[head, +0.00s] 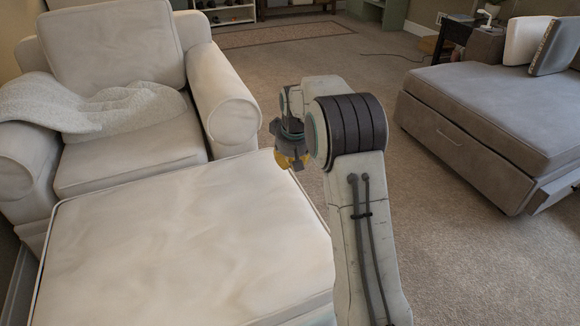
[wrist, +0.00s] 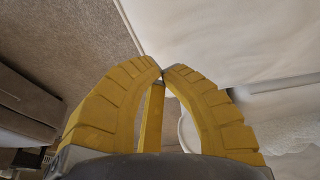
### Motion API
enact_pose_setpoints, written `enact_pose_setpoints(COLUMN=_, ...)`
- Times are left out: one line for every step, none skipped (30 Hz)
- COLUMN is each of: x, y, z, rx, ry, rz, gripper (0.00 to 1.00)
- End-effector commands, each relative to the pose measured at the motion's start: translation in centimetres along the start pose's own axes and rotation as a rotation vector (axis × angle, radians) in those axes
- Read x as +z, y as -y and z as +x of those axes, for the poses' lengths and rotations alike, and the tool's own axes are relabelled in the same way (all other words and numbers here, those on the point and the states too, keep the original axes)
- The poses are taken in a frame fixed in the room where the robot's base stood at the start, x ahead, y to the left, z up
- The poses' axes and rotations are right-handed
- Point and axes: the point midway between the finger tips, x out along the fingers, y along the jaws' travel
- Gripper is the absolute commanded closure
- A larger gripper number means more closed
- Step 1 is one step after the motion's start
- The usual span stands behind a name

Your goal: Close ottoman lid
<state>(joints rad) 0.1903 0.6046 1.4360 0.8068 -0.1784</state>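The cream ottoman (head: 185,245) fills the lower left of the head view, in front of the armchair. Its broad padded lid is seen from above, with a seam along the lower right edge. I cannot tell whether the lid is fully down or partly raised. My gripper (head: 291,160) is at the ottoman's far right corner, partly hidden by my arm. In the wrist view, the yellow fingers of my gripper (wrist: 161,75) meet at their tips with nothing visible between them. A pale ottoman surface (wrist: 220,35) lies beyond the fingertips; contact cannot be judged.
A cream armchair (head: 130,165) with a throw blanket (head: 95,108) stands behind the ottoman. A grey chaise (head: 485,105) with pillows is at the right. Open carpet (head: 460,260) lies between the chaise and ottoman. A rug (head: 280,34) is at the back.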

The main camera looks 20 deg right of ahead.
Motion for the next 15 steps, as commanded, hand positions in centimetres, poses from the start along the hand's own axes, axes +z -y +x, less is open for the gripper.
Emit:
enact_pose_setpoints(x=0.1, y=0.0, z=0.5, rx=0.001, ry=-0.001, rz=0.000, gripper=1.00)
enact_pose_setpoints(x=0.2, y=0.0, z=0.6, rx=0.001, ry=-0.001, rz=0.000, gripper=1.00)
enact_pose_setpoints(x=0.2, y=-0.1, z=0.8, rx=0.001, ry=-0.001, rz=0.000, gripper=1.00)
enact_pose_setpoints(x=0.3, y=-0.1, z=1.1, rx=0.001, ry=0.001, rz=0.000, gripper=1.00)
enact_pose_setpoints(x=0.4, y=-0.1, z=1.3, rx=0.001, ry=0.001, rz=0.000, gripper=1.00)
enact_pose_setpoints(x=0.5, y=-0.2, z=1.5, rx=0.001, ry=0.001, rz=0.000, gripper=1.00)
enact_pose_setpoints(x=0.5, y=-0.2, z=1.7, rx=0.001, ry=0.001, rz=0.000, gripper=1.00)
enact_pose_setpoints(x=0.6, y=-0.2, z=1.8, rx=0.002, ry=0.001, rz=0.000, gripper=1.00)
enact_pose_setpoints(x=0.6, y=-0.2, z=1.9, rx=0.002, ry=0.000, rz=0.000, gripper=1.00)
enact_pose_setpoints(x=0.6, y=-0.2, z=2.0, rx=0.002, ry=0.000, rz=0.000, gripper=1.00)
enact_pose_setpoints(x=0.6, y=-0.2, z=2.1, rx=0.002, ry=0.000, rz=0.000, gripper=1.00)
enact_pose_setpoints(x=0.7, y=-0.2, z=2.1, rx=0.002, ry=0.000, rz=0.000, gripper=1.00)
enact_pose_setpoints(x=0.7, y=-0.3, z=2.2, rx=0.002, ry=0.000, rz=0.000, gripper=1.00)
enact_pose_setpoints(x=0.7, y=-0.3, z=2.2, rx=0.002, ry=0.000, rz=0.000, gripper=1.00)
enact_pose_setpoints(x=0.7, y=-0.3, z=2.2, rx=0.002, ry=0.000, rz=0.000, gripper=1.00)
